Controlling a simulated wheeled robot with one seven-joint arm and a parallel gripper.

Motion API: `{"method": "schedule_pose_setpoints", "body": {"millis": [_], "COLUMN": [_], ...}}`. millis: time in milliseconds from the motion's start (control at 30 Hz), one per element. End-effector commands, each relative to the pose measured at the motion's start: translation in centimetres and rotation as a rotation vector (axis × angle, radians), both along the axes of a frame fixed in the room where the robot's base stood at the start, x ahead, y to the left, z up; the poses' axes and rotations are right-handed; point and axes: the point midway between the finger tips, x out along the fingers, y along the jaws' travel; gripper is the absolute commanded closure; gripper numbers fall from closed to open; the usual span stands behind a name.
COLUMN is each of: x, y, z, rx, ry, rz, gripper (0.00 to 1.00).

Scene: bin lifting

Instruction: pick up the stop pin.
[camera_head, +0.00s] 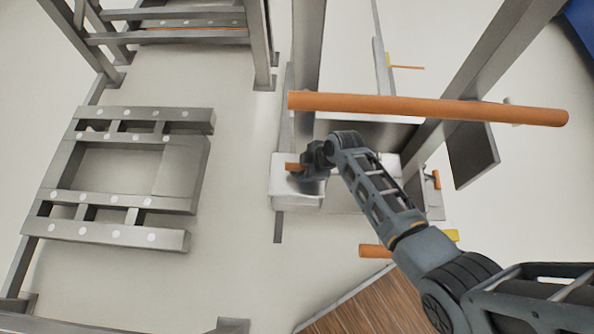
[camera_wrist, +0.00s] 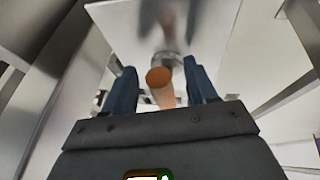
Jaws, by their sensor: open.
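In the wrist view an orange cylindrical pin (camera_wrist: 160,88), which I take to be the stop pin, points its round end at the camera and sits between my two blue-grey fingers. My gripper (camera_wrist: 160,74) is open, with visible gaps on both sides of the pin. In the head view my gripper (camera_head: 308,160) is at a pale metal block, and a short orange end of the pin (camera_head: 291,166) shows at its left. The rest of the pin is hidden there by the gripper. At the pin's far end is a grey round fitting on a shiny metal plate.
A long orange bar (camera_head: 430,108) crosses just beyond my arm. A pale metal block (camera_head: 298,194) lies under the gripper, and a steel post (camera_head: 306,60) rises behind it. A slatted metal frame (camera_head: 125,212) stands at the left, with clear floor (camera_head: 238,190) between.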

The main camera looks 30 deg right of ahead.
Motion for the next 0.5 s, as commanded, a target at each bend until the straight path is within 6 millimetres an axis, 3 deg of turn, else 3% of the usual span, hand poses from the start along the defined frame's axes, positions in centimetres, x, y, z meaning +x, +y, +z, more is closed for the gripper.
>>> {"method": "schedule_pose_setpoints", "body": {"millis": [300, 500], "x": [0.19, 0.18], "y": [0.09, 0.09], "z": [-0.35, -0.35], "rx": [0.0, 0.0], "ry": [-0.002, -0.001], "rz": [-0.001, 0.0], "gripper": [0.43, 0.62]}}
